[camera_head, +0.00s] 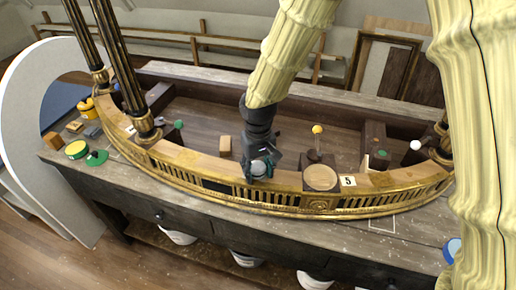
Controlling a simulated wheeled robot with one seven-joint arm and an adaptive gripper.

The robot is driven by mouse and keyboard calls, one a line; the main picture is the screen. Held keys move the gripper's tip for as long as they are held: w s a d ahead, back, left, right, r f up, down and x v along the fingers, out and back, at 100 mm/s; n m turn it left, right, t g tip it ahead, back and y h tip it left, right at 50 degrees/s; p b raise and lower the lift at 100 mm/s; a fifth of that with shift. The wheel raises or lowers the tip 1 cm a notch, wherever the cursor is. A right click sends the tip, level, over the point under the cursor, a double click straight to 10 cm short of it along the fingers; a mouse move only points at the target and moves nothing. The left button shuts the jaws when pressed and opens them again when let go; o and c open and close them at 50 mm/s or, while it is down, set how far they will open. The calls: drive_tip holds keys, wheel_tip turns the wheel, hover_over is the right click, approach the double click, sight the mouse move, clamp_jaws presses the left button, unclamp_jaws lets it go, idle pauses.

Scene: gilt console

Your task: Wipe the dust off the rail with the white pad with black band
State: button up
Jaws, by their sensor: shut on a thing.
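The gilt rail (185,163) curves along the front of the console, with a flat tan top and a pierced gold front. My gripper (259,172) points down at the middle of this rail. It is shut on a small whitish pad (258,167), which is mostly hidden by the dark fingers. The pad's black band cannot be told from the fingers. The pad is at the rail's top, but whether it touches cannot be told. Dust on the rail's top is too faint to make out clearly.
Behind stand a yellow-knobbed lever (317,130), a wooden block (224,145) and a white ball (415,145). Dark gilt columns (123,65) rise at left.

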sight(257, 168)
drive_tip(key=shift+w+r, duration=0.1)
drive_tip(key=shift+r, duration=0.75)
drive_tip(key=shift+a+r+p, duration=0.1)
drive_tip(key=shift+r+p, duration=2.45)
drive_tip(key=shift+r, duration=0.45)
drive_tip(key=shift+f, duration=0.1)
